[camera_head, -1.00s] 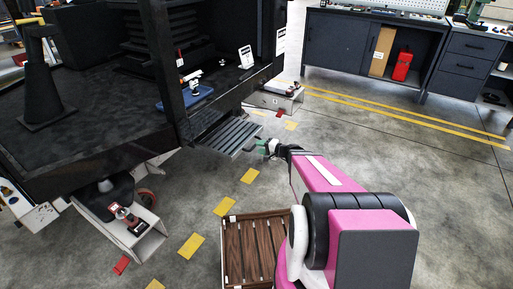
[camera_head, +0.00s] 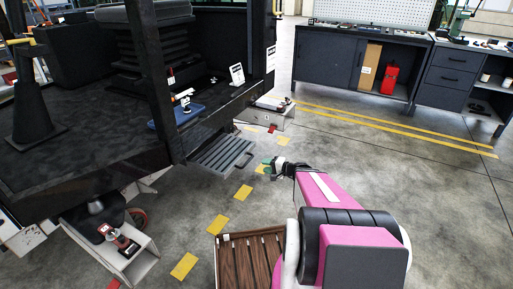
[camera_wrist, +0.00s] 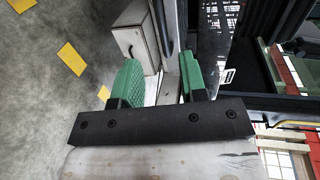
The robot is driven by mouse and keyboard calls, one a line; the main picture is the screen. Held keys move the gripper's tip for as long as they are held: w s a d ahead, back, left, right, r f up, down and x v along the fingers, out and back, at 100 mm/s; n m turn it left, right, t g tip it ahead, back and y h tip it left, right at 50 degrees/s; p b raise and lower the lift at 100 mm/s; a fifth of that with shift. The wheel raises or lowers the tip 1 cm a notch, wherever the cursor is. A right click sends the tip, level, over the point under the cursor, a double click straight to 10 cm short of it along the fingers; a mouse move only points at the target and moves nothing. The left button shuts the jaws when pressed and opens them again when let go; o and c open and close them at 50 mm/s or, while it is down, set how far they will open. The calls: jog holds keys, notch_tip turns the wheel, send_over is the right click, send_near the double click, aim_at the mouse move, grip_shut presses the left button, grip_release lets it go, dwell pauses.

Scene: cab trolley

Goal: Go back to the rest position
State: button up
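My gripper (camera_head: 269,166) is at the end of my pink arm, over the floor just right of the dark cab's grey step (camera_head: 223,153). In the wrist view its two green fingers (camera_wrist: 160,78) are apart, with no held object visible between them. The cab (camera_head: 80,150) fills the left of the head view. A blue tray (camera_head: 178,115) with small items on it lies on the cab floor.
A slatted wooden crate (camera_head: 222,262) stands below my arm. A white box-like bracket (camera_head: 140,262) juts out under the cab at the lower left. Workbenches (camera_head: 340,60) stand at the back. The floor to the right (camera_head: 450,220) is clear.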

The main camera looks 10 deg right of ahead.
jog(key=s+a+n+g+h, duration=0.3)
jog(key=s+a+n+g, duration=0.2)
jog(key=s+a+g, duration=0.15)
jog(key=s+d+r+n+g+h, duration=0.2)
jog(key=s+h, duration=0.4)
jog(key=h, duration=0.3)
jog(key=shift+s+d+r+n+g, duration=0.35)
jog(key=shift+d+r+g, duration=0.2)
jog(key=shift+d+r, duration=0.4)
jog(key=shift+d+f, duration=0.15)
jog(key=shift+f, duration=0.05)
